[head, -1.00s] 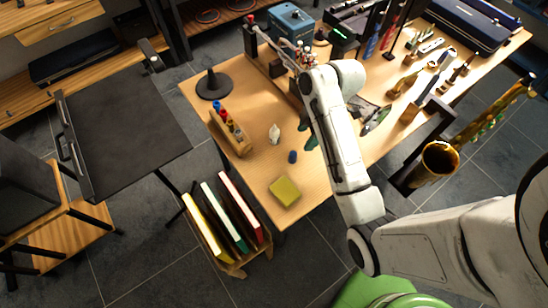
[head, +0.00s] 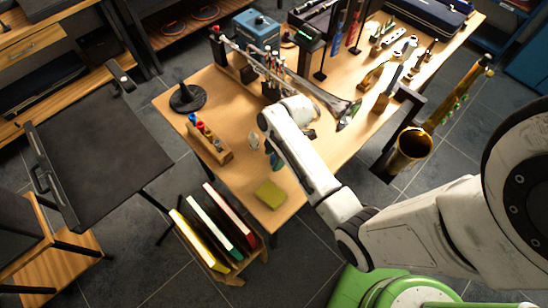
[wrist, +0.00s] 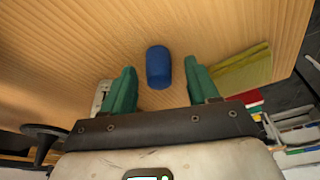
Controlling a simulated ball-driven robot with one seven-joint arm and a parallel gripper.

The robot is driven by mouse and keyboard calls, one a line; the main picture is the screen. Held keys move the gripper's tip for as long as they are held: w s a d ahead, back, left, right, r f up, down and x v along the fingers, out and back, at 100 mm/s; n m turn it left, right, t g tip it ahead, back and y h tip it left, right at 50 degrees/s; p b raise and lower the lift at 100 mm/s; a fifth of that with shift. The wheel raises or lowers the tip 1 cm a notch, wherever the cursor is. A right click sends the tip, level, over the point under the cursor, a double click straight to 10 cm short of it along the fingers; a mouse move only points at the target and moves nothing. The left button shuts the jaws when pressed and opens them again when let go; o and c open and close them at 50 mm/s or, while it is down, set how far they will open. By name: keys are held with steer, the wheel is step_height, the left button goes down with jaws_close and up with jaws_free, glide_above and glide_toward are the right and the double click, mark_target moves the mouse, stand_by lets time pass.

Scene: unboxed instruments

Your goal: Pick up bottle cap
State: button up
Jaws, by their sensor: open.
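The bottle cap (wrist: 158,67), a small dark blue cylinder, stands on the wooden table in the wrist view. It lies just beyond and roughly between the fingertips of my gripper (wrist: 160,82). In the head view my gripper (head: 274,158) is over the near part of the table, mostly covered by my arm. I cannot clearly make out the cap there.
A small white bottle (head: 254,140) stands left of my gripper. A yellow-green block (head: 270,194) lies near the table's front corner. A wooden rack (head: 218,152) with coloured pieces and a black cone stand (head: 187,97) are farther left. Instruments crowd the table's back.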

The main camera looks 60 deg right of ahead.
jaws_close()
stand_by(0.6)
steer(key=shift+r, duration=0.6)
steer(key=s+r+p, duration=0.2)
steer(key=s+r, duration=1.2)
steer(key=r, duration=0.1)
steer(key=shift+a+r, duration=0.15)
steer(key=shift+r, duration=0.2)
